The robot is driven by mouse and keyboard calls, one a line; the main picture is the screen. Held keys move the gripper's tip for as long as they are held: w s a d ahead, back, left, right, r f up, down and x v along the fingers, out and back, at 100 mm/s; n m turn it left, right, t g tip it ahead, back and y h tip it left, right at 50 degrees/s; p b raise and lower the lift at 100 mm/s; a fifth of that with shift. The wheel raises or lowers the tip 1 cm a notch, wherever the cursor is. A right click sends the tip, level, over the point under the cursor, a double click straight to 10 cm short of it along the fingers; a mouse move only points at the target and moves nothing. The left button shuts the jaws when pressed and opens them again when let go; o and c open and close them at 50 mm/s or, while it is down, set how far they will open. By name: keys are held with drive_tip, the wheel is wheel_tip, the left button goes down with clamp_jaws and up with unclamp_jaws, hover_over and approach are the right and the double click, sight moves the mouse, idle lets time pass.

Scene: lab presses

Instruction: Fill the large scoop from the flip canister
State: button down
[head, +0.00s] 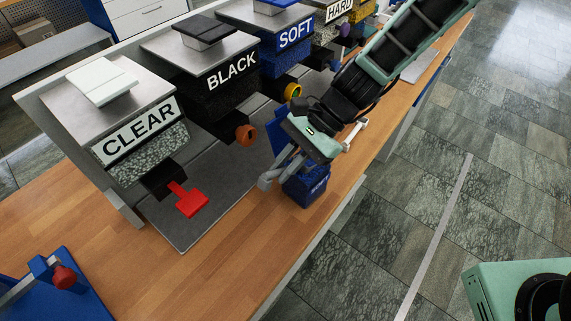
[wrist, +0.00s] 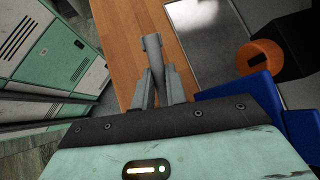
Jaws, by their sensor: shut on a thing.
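My gripper (head: 284,168) is shut on a grey piece (head: 267,181) with a rounded end, at the bench's front edge. In the wrist view the grey piece (wrist: 152,58) sticks out beyond the fingers (wrist: 160,92); I cannot tell whether it is the large scoop. The canister labelled CLEAR (head: 140,133) holds speckled grains and has a red flap (head: 188,200) below it. The canister labelled BLACK (head: 215,100) has an orange round outlet (head: 246,135), which also shows in the wrist view (wrist: 262,57). Which one is the flip canister is not marked.
Canisters labelled SOFT (head: 295,35) and HARD (head: 339,10) stand farther back. A blue stand with a red knob (head: 64,277) is at the lower left. The grey mat (head: 190,233) before CLEAR is clear.

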drive_tip(key=shift+s+d, duration=0.1)
drive_tip(key=shift+s+d, duration=0.45)
drive_tip(key=shift+d, duration=0.05)
drive_tip(key=shift+w+a, duration=0.1)
drive_tip(key=shift+w+a+p, duration=0.3)
drive_tip(key=shift+w+a, duration=0.2)
drive_tip(key=shift+a, duration=0.05)
drive_tip(key=shift+s+d, duration=0.15)
drive_tip(key=shift+d, duration=0.05)
drive_tip(key=shift+s+d, duration=0.1)
drive_tip(key=shift+s, duration=0.05)
drive_tip(key=shift+r, duration=0.1)
drive_tip(key=shift+r+p, duration=1.65)
drive_tip(key=shift+r, duration=0.1)
